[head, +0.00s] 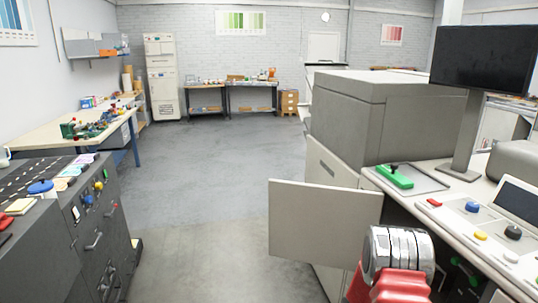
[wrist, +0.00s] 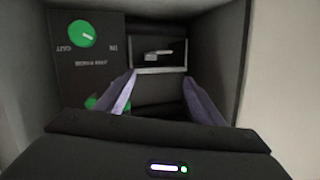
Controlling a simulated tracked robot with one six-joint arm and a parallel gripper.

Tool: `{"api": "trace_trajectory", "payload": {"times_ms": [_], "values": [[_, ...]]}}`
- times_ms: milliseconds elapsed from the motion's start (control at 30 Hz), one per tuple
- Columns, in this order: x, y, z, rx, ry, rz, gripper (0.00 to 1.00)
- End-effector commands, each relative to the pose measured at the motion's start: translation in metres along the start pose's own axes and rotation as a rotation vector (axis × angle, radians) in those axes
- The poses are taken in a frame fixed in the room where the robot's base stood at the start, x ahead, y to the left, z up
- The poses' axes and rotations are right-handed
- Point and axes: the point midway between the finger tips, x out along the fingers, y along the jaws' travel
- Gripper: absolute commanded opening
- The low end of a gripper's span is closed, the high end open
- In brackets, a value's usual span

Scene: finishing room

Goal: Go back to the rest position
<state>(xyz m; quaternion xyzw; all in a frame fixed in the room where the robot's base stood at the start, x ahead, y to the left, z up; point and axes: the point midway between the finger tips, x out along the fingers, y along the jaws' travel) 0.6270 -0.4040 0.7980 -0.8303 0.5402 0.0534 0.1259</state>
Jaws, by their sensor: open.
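My gripper (wrist: 161,84) shows in the wrist view, its two purple-grey fingers spread apart with nothing between them. It faces into a dark recess with pale side walls. A dark panel with a green knob (wrist: 82,34), marked OUT and IN, is at the upper left of the recess. A framed slot with a small light-grey lever (wrist: 158,54) lies beyond the fingertips. A second green part (wrist: 91,102) is partly hidden behind the left finger. In the head view, my red and silver arm is at the lower right, and my gripper is hidden.
An open grey door (head: 325,222) stands out from the grey machine (head: 375,115), left of my arm. A console (head: 480,225) with buttons and a monitor (head: 485,57) is at the right. A dark cabinet (head: 95,230) stands at the left. The floor (head: 215,185) between is clear.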

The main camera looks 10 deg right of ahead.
Motion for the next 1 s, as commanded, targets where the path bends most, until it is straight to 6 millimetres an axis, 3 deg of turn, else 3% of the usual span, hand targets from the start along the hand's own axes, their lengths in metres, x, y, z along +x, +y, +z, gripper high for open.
{"api": "trace_trajectory", "payload": {"times_ms": [200, 500, 800, 1000], "values": [[-0.030, -0.054, -0.036, 0.021, -0.095, -0.138, 0.62], [-0.089, -0.112, -0.078, 0.013, -0.226, -0.319, 0.62], [-0.163, -0.149, -0.116, -0.033, -0.349, -0.487, 0.62], [-0.217, -0.160, -0.137, -0.082, -0.425, -0.587, 0.62]]}}
